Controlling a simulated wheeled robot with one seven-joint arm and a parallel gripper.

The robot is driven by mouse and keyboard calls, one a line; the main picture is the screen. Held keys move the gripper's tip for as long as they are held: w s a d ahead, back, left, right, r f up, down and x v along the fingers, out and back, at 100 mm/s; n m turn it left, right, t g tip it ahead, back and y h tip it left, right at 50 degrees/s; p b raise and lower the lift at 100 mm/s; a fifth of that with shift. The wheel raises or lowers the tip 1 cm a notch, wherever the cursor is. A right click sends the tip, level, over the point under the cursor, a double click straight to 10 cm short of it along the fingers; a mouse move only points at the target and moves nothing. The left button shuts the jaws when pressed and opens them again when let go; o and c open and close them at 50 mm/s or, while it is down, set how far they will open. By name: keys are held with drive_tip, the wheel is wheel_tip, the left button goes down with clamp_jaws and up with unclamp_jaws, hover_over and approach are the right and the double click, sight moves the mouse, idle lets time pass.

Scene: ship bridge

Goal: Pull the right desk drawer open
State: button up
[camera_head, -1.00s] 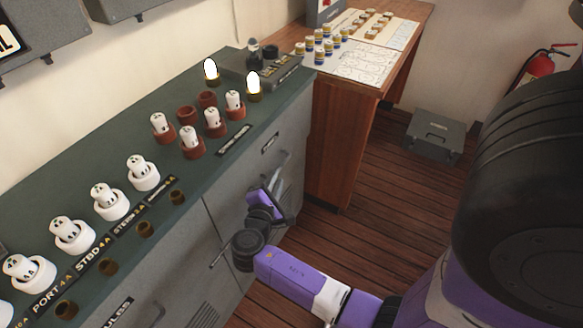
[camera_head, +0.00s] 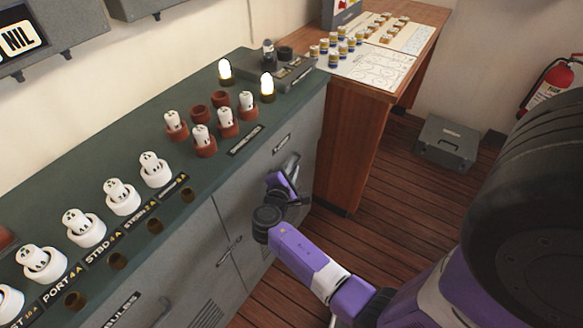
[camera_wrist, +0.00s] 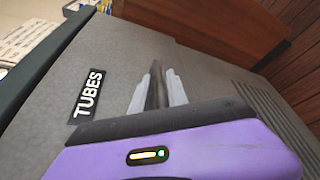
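The grey desk front (camera_head: 262,140) has a right-hand panel with a small label (camera_head: 281,143) and a metal handle (camera_head: 291,163) below it. This panel looks flush with the front. My gripper (camera_head: 286,180) is at this handle, but its fingertips are hard to make out in the head view. In the wrist view, my gripper's two pale fingers (camera_wrist: 158,88) point at the grey front, a little apart with a dark strip between them. I cannot tell whether that strip is the handle. A black TUBES label (camera_wrist: 87,97) sits left of the fingers.
The green desk top (camera_head: 95,165) carries several white and reddish holders with white pieces. A wooden table (camera_head: 345,150) stands close to the right of the desk. A grey case (camera_head: 446,143) lies on the plank floor. Floor in front of the desk is clear.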

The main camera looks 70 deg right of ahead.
drive_tip(key=shift+c, duration=0.2)
clamp_jaws()
drive_tip(key=shift+a, duration=0.1)
idle(1.0)
